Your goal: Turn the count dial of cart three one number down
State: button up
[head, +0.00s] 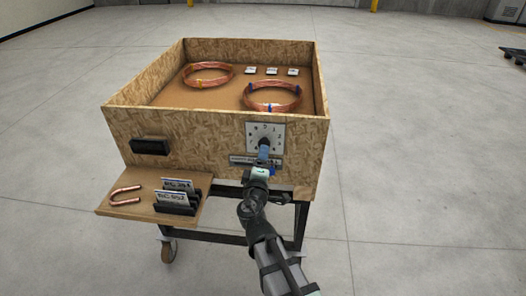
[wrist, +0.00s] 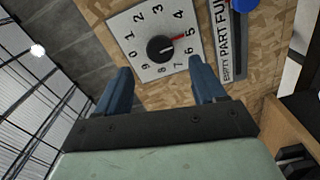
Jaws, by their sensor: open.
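The count dial is a black round knob (wrist: 160,48) on a white plate (wrist: 143,25) with numbers around it. Its red pointer mark is at the 5. In the head view the plate (head: 279,131) sits on the front wall of the wooden cart box (head: 220,138), right of the middle. My gripper (wrist: 160,66) is open with blue fingers. In the wrist view its fingertips lie either side of the knob's lower part and appear apart from it. In the head view my gripper (head: 264,148) covers the knob. I see no cart number.
Below the dial is an EMPTY/PART/FULL strip (wrist: 226,45) with a blue knob (wrist: 240,4). A black handle (head: 149,146) is at left. A side shelf (head: 125,205) holds a copper U-bend (head: 122,194) and tags (head: 176,197). Copper coils (head: 208,74) lie inside the box. Open floor surrounds the cart.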

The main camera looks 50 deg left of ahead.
jog(key=v, duration=0.6)
dwell(0.6)
jog(key=d+f+m+g+h, duration=0.5)
jog(key=d+f+m+h, duration=0.15)
jog(key=d+f, duration=0.9)
jog(key=d+f+m+g+h, duration=0.5)
jog(key=d+f+h, duration=0.5)
jog(key=f, duration=0.8)
jog(key=d+f+m+g+y, duration=0.1)
jog(key=d+f+m+g, duration=0.1)
jog(key=d+f, duration=0.35)
jog(key=d+f+m+g, duration=0.2)
jog(key=d, duration=0.7)
jog(key=d+f+m+g+y, duration=0.1)
jog(key=d+f+m+g, duration=0.1)
jog(key=d+f, duration=0.35)
jog(key=s+d+f+m+g+y, duration=0.1)
jog(key=s+d+f+m, duration=0.1)
jog(key=d, duration=0.8)
jog(key=s+d+f+m+g, duration=0.2)
jog(key=s+d+m, duration=0.3)
jog(key=d, duration=0.5)
jog(key=shift+s+d+f+g+y, duration=0.3)
jog(key=shift+s+d+f+y, duration=0.1)
jog(key=shift+s+f, duration=0.15)
